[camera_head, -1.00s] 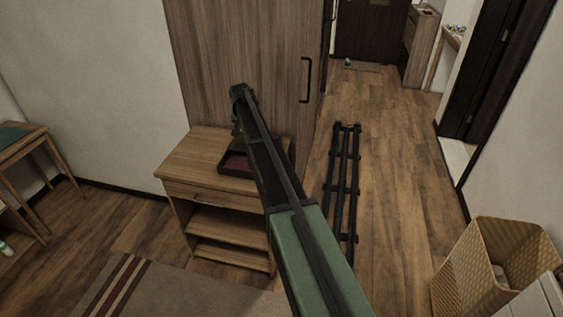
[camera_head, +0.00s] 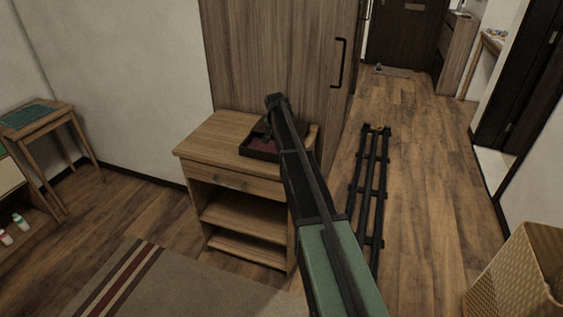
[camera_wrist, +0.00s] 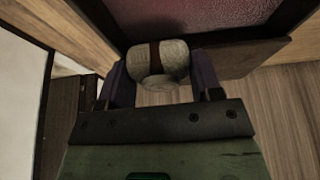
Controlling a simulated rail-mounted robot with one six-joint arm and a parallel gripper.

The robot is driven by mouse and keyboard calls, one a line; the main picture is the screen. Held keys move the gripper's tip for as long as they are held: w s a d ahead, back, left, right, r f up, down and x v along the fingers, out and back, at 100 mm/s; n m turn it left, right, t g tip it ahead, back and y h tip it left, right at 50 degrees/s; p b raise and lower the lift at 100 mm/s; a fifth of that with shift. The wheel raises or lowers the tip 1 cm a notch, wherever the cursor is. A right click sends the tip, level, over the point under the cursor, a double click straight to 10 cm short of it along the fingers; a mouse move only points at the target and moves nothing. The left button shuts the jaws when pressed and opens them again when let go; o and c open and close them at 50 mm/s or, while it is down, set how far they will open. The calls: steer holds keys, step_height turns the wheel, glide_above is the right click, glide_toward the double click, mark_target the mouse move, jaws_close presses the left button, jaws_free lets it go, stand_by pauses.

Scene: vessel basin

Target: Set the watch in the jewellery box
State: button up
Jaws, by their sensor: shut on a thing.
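The jewellery box (camera_head: 258,153) is a dark open tray with a dark red lining, standing on top of a small wooden cabinet. In the wrist view its red lining (camera_wrist: 225,17) and dark rim fill the upper part. My gripper (camera_wrist: 160,75) is shut on the watch (camera_wrist: 174,60), a pale grey-beige rounded thing with a dark brown band across it. The watch sits between the two fingers, beside the box's near rim in the picture. Its height above the rim is hard to tell. In the head view my arm hides the watch and most of the gripper.
The wooden cabinet (camera_head: 230,185) has a drawer and open shelves, with bare top left of the box. A tall wardrobe (camera_head: 275,60) stands close behind it. A black rail (camera_head: 370,190) lies on the floor at right. A wicker basket (camera_head: 520,275) stands at lower right.

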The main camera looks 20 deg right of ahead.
step_height(320, 180, down, 6)
steer(key=b, duration=0.4)
steer(key=shift+r, duration=0.25)
steer(key=shift+f, duration=0.15)
steer(key=o, duration=0.8)
steer(key=shift+c, duration=0.2)
steer(key=shift+r, duration=0.4)
steer(key=p+v, duration=1.1)
steer(key=shift+s+a+r, duration=0.15)
steer(key=shift+r, duration=0.05)
